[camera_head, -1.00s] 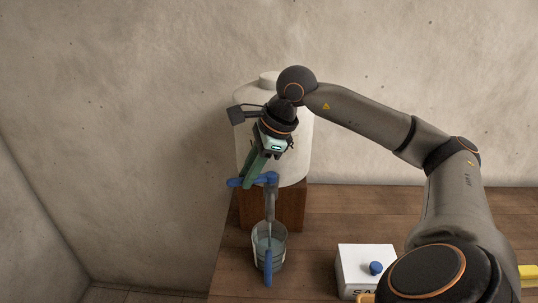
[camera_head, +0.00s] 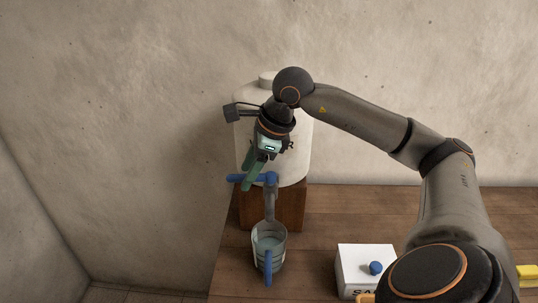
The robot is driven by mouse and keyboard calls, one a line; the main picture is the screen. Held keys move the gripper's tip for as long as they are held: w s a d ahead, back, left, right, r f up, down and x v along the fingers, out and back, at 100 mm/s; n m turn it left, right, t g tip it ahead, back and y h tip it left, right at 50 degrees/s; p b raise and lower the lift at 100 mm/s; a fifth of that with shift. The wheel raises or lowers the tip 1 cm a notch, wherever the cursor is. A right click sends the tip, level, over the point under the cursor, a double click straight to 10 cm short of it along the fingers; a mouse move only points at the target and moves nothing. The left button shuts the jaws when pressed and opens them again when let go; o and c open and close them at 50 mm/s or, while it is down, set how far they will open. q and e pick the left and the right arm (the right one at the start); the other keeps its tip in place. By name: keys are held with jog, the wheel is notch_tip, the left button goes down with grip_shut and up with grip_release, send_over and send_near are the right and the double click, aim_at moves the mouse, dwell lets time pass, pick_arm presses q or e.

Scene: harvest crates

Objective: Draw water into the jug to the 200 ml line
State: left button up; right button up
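The clear jug (camera_head: 282,246) stands on the table under the tap, its blue handle towards me. Water shows in it, but its level against the marks is too small to read. The tap's grey spout (camera_head: 270,206) points down over the jug, with no stream visible below it. The tap's blue lever (camera_head: 236,178) points left. My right gripper (camera_head: 250,175) is at the lever, with its green fingers apart; whether they touch it is unclear. My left gripper is out of view.
The white water tank (camera_head: 298,165) stands on a wooden block (camera_head: 291,207) behind the jug. A white box (camera_head: 360,257) with a blue knob (camera_head: 376,268) is to the right. The table's left edge is close to the jug. The table (camera_head: 335,213) is clear behind the box.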

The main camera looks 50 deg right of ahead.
jog(key=shift+w+a+r+p, duration=0.2)
jog(key=shift+a+p, duration=0.1)
jog(key=shift+p, duration=0.2)
jog(key=shift+w+a+p, duration=0.5)
jog(key=shift+a+p, duration=0.1)
jog(key=shift+p, duration=0.1)
jog(key=shift+w+a+f+p, duration=0.2)
jog(key=shift+w+a+p, duration=0.3)
jog(key=shift+w+a, duration=1.2)
jog(key=shift+s+a, duration=0.1)
jog(key=shift+s, duration=0.05)
